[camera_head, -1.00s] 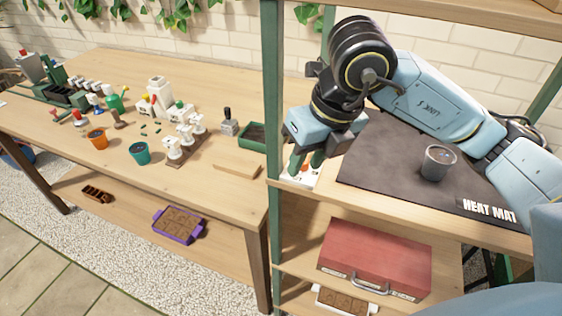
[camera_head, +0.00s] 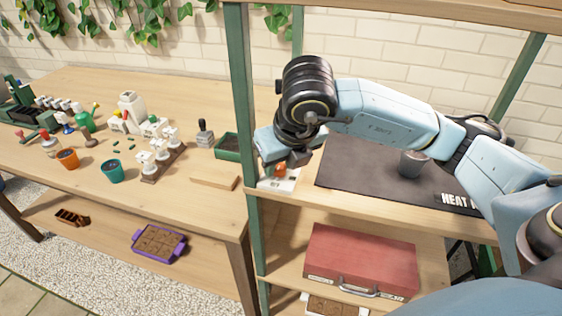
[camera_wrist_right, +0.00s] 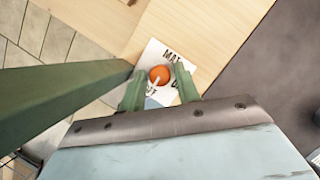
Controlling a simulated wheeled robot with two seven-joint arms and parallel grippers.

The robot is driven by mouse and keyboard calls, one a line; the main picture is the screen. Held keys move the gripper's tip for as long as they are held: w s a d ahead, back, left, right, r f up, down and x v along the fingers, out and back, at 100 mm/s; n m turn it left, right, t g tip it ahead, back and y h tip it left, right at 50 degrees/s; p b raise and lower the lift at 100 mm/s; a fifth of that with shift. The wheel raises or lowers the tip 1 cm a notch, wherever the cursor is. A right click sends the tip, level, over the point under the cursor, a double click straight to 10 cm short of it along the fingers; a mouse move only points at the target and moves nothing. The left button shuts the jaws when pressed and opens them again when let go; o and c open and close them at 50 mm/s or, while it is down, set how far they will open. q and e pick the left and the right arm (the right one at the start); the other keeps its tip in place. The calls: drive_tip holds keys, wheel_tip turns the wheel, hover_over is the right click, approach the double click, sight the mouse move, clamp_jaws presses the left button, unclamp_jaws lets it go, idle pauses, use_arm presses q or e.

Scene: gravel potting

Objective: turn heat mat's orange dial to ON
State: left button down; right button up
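The orange dial (camera_head: 279,170) sits on a white control plate (camera_head: 290,184) at the left end of the shelf, beside the dark heat mat (camera_head: 338,173). In the right wrist view the dial (camera_wrist_right: 159,75) carries a white mark, and the plate has black lettering, "MAT" readable, the rest partly covered. My right gripper (camera_wrist_right: 160,88) is open, its green fingertips one on either side of the dial in that view. I cannot tell if they touch it. In the head view the right gripper (camera_head: 286,160) is just over the dial, its fingers mostly hidden. My left gripper is not in view.
A green shelf post (camera_head: 243,130) stands close left of the dial; it also fills the left of the right wrist view (camera_wrist_right: 60,98). A grey pot (camera_head: 412,165) stands on the mat. A red case (camera_head: 360,262) lies on the shelf below. The potting table (camera_head: 110,200) is at left.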

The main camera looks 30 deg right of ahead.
clamp_jaws()
